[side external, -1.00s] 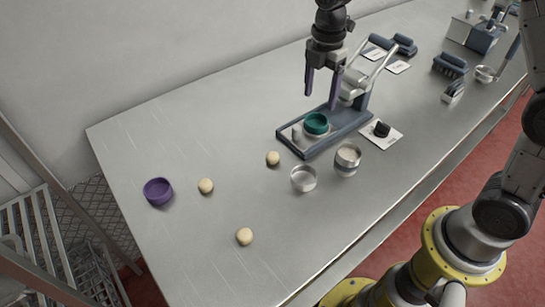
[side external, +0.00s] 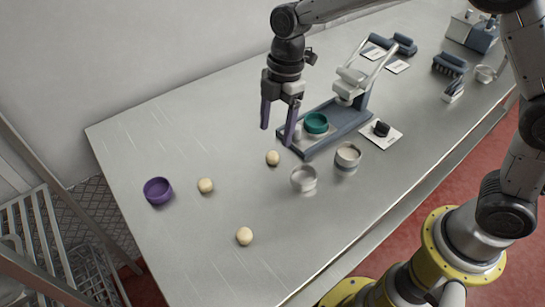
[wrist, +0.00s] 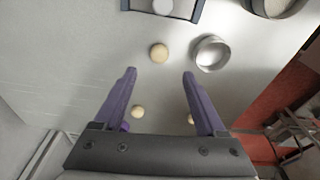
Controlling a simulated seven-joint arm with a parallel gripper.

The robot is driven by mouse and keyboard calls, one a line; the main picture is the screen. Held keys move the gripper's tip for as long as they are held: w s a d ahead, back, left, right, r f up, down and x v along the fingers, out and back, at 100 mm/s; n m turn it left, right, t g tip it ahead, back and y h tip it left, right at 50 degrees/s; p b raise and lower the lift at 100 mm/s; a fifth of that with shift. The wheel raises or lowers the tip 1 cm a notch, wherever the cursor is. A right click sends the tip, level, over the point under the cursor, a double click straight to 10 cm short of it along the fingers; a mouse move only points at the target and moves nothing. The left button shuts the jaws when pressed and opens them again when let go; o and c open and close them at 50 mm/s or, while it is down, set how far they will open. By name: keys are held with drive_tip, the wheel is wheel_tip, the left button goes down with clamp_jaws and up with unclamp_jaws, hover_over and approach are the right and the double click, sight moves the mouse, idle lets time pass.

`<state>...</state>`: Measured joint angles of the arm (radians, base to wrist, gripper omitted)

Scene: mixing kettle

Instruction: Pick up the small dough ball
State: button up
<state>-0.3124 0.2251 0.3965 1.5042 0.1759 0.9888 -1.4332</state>
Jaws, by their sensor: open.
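Three pale dough balls lie apart on the steel table. One (side external: 273,158) is by the press, one (side external: 205,185) is near the purple bowl, and one (side external: 244,236) is nearer the front. They are close in size, so I cannot tell surely which is the small one. In the wrist view the press-side ball (wrist: 159,53) lies just beyond the fingertips; the other two (wrist: 138,112) (wrist: 190,118) show lower, one partly hidden by the right finger. My gripper (side external: 277,136) is open, empty and above the table near the press-side ball, its purple fingers (wrist: 159,72) pointing down.
A press with a dark base (side external: 338,136) holds a green round dish (side external: 316,123). A metal ring (side external: 303,178) and a filled metal cup (side external: 347,156) stand right of the press-side ball. A purple bowl (side external: 158,191) sits at left. The left table is mostly clear.

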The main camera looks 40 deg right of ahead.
sight(272, 160)
drive_tip(key=shift+a+f, duration=0.2)
drive_tip(key=shift+f, duration=1.55)
drive_tip(key=shift+a+f, duration=0.15)
drive_tip(key=shift+f, duration=1.6)
clamp_jaws()
